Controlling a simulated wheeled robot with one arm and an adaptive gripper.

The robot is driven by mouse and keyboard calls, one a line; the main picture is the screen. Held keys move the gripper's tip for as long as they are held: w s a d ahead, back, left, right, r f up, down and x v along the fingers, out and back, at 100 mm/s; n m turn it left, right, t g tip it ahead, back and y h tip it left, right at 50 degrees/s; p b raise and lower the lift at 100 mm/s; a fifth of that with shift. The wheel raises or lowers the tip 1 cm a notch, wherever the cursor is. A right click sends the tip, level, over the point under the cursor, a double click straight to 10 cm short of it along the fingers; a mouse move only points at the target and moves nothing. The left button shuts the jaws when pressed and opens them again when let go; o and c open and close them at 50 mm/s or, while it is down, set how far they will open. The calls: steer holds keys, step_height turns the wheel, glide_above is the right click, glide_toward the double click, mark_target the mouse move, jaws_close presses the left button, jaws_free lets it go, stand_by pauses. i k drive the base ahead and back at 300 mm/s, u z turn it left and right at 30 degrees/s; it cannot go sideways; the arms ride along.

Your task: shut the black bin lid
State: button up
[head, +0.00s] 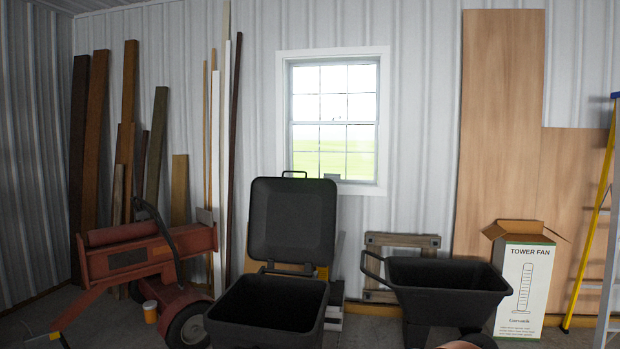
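A black bin (268,312) stands on the floor just left of the bottom middle of the head view. Its black lid (292,220) is open and stands upright behind the bin's opening, hinged at the back rim. A thin handle shows at the lid's top edge. The bin's inside is dark and I see nothing in it. The lower front of the bin is cut off by the picture's bottom edge. My gripper is not in view.
A red wheeled machine (150,265) stands close left of the bin, with an orange cup (150,311) by it. A black wheelbarrow (446,285) is to the right. A tower fan box (522,285) and yellow ladder (592,220) stand further right. Boards (128,140) lean on the wall.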

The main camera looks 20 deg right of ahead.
mark_target(292, 220)
steer(key=z, duration=0.95)
steer(key=i, duration=0.9)
steer(key=z, duration=0.95)
steer(key=i, duration=1.45)
steer(key=u, duration=1.15)
steer(key=i, duration=0.95)
steer(key=u, duration=1.1)
